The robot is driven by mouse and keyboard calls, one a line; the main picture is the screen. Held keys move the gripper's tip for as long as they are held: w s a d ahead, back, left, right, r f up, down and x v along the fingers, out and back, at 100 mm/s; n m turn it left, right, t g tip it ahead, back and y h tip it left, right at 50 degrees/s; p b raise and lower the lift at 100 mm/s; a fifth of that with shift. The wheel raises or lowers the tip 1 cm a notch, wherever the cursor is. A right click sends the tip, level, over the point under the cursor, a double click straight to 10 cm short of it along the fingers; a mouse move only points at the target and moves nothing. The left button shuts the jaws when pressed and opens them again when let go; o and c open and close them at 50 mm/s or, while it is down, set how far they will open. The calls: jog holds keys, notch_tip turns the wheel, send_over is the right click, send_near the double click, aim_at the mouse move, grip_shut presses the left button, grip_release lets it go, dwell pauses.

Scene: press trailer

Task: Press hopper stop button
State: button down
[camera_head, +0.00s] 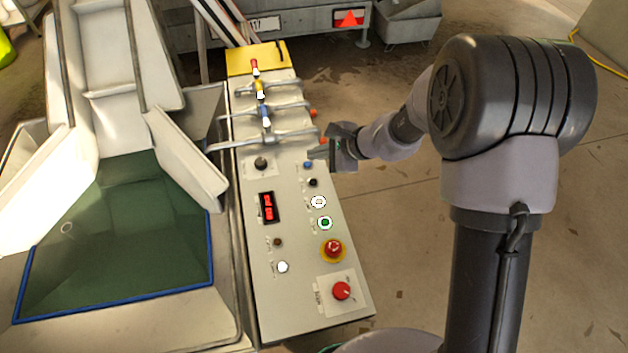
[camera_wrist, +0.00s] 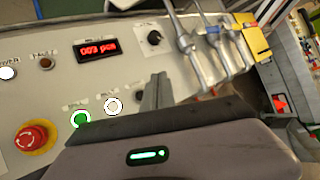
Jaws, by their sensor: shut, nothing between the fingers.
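The control panel (camera_head: 290,220) slopes away from me. Along its right side run a blue button (camera_head: 308,164), a black button (camera_head: 313,182), a white ringed button (camera_head: 318,202), a green ringed button (camera_head: 325,222) and a red emergency stop (camera_head: 333,248). Their labels are too small to read, so I cannot tell which is hopper stop. My gripper (camera_head: 318,154) is shut and empty, its tip close to the blue button; contact is unclear.
Several levers (camera_head: 266,118) stand beyond the buttons, close to my gripper. A red display (camera_wrist: 97,49) and black knob (camera_wrist: 154,37) are on the panel. A red rotary switch (camera_head: 341,290) sits at its near end. A green-floored hopper (camera_head: 120,225) lies left; open floor is right.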

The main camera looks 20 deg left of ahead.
jog(key=b, duration=0.6)
send_over(316, 183)
notch_tip(316, 183, down, 8)
jog(key=shift+r, duration=0.1)
jog(key=shift+f, duration=0.4)
jog(key=shift+b, duration=0.3)
dwell(0.9)
jog(key=shift+f+b, duration=0.45)
jog(key=shift+b, duration=0.1)
jog(key=shift+f+b, duration=0.35)
jog(key=shift+b, duration=0.1)
dwell(0.4)
dwell(0.4)
jog(key=shift+r+p, duration=0.45)
jog(key=shift+r, duration=0.35)
jog(key=shift+r, duration=0.1)
jog(key=shift+r+p, duration=1.7)
jog(key=shift+r, duration=0.7)
